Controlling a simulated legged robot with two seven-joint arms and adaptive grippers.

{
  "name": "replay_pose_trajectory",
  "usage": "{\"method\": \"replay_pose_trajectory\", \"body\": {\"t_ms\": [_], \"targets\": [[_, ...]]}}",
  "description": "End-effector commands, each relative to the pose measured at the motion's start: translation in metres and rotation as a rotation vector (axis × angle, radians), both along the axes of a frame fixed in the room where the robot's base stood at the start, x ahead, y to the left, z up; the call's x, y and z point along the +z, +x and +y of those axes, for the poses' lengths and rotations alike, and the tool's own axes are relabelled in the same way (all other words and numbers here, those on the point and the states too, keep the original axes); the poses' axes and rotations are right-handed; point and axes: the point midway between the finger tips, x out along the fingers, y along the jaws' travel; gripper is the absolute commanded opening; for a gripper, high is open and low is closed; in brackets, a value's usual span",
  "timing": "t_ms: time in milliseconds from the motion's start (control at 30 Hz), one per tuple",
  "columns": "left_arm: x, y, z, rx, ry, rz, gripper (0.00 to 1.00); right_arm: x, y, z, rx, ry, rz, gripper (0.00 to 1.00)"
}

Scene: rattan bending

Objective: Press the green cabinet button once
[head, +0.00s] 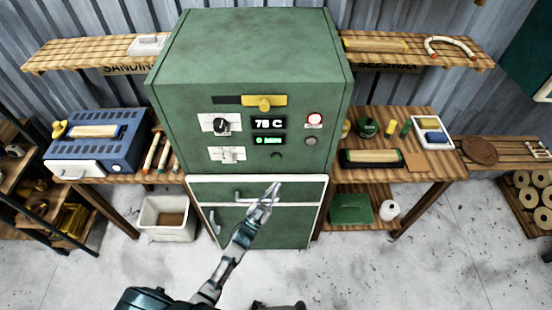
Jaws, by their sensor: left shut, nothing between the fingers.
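The green cabinet (180,85) stands in the middle of the head view, with a control panel on its front. A small dark green button (276,155) sits low on the panel, under the display (268,124) that reads "75 C" with a green line below. My left gripper (273,190) reaches up from the bottom, shut and empty. Its tips appear a little below the green button in the picture, over the white-framed drawer front (305,190). I cannot tell how far they are from the cabinet surface. My right gripper is not in view.
A drawer handle (245,199) lies left of the gripper. Wooden benches flank the cabinet.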

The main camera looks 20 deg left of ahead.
Motion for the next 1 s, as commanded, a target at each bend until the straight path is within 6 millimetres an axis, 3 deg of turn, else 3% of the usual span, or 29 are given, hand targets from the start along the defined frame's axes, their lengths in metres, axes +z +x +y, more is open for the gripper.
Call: {"method": "replay_pose_trajectory", "body": {"t_ms": [600,1000], "targets": [[-0.003,0.071,0.021,0.0,0.001,0.0,0.0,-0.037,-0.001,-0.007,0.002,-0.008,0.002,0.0],[0.0,0.083,0.024,0.0,0.0,0.001,0.0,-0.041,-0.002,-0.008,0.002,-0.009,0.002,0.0]]}}
